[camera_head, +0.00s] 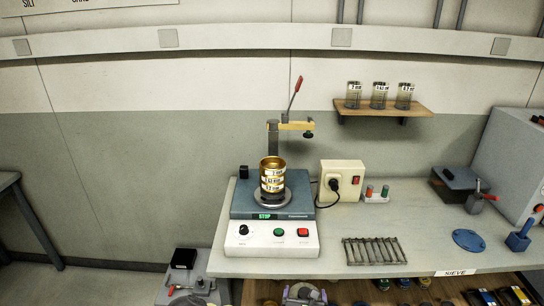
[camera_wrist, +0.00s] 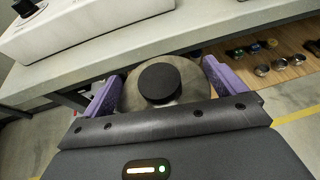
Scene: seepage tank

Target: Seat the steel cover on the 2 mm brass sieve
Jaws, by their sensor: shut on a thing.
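A stack of brass sieves (camera_head: 272,184) stands upright on the blue-topped shaker (camera_head: 298,200) in the head view. The 2 mm sieve (camera_head: 273,165) is at the top and its rim is open. The steel cover (camera_wrist: 133,92), a round grey disc with a black knob (camera_wrist: 160,83), shows in the wrist view between the purple fingers of my gripper (camera_wrist: 162,80). My gripper is shut on it. In the head view my gripper (camera_head: 304,295) is low at the bottom edge, in front of the bench and well away from the sieves.
A clamp arm with a red lever (camera_head: 295,92) rises behind the sieves and reaches right. The bench (camera_head: 345,222) has a row of metal pieces (camera_head: 374,251) and a blue disc (camera_head: 468,240) to the right. Several small items stand on a wooden shelf (camera_head: 450,290) below.

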